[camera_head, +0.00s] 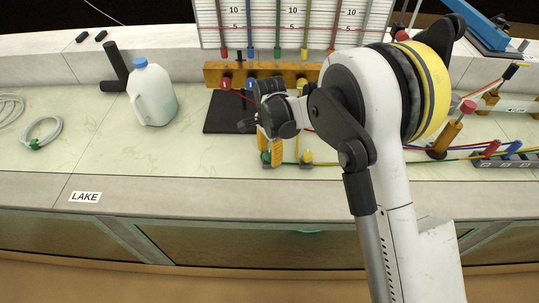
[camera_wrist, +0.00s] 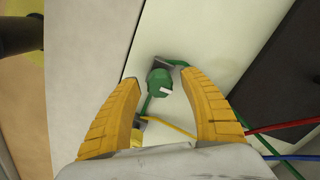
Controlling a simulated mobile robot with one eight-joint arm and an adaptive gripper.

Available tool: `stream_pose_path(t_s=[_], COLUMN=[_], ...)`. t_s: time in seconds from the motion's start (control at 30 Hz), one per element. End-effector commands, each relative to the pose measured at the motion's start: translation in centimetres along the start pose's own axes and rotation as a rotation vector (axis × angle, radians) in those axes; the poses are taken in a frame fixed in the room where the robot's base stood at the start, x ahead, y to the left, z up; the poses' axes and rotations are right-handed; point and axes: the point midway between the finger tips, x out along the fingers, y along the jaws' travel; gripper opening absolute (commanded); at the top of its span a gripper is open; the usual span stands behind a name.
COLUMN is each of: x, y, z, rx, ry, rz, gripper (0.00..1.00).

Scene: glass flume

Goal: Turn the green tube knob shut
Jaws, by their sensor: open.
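The green tube knob (camera_wrist: 160,76) shows in the wrist view, round, with a white mark on its side, on a small grey mount with green tubing. My gripper (camera_wrist: 159,78) is open, its two yellow fingers spread to the left and right of the knob. I cannot tell whether either finger touches it. In the head view my gripper (camera_head: 277,158) points down at the counter's front part, and the green knob (camera_head: 265,157) is partly hidden beside the fingers.
A yellow knob (camera_head: 307,157) stands close to the right of the green one; it also shows near the left finger in the wrist view (camera_wrist: 137,138). A dark mat (camera_head: 228,112) lies behind. A milk jug (camera_head: 152,95) stands at left. Coloured tubes run right.

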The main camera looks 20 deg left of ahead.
Motion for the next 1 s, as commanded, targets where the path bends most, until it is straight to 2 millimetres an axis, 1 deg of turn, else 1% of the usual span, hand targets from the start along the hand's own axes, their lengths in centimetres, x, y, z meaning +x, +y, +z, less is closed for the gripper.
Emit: stream_pose_path(t_s=[0.17, 0.2, 0.27, 0.3, 0.37, 0.4, 0.73, 0.87, 1.0], x=[-0.03, -0.04, -0.04, -0.04, -0.05, -0.05, -0.05, -0.04, -0.04], y=[0.0, 0.0, 0.01, 0.01, 0.01, 0.01, 0.01, 0.0, -0.01], z=[0.0, 0.0, -0.01, -0.01, 0.0, 0.0, -0.01, -0.01, -0.01], rx=[0.0, 0.0, 0.0, 0.0, 0.0, 0.0, -0.038, -0.099, -0.199], ry=[0.0, 0.0, 0.0, 0.0, 0.0, 0.0, 0.0, 0.0, 0.0], rz=[0.0, 0.0, 0.0, 0.0, 0.0, 0.0, 0.0, 0.0, 0.0], gripper=[0.52, 0.5, 0.32, 0.2, 0.01, 0.0, 0.0, 0.0, 0.0])
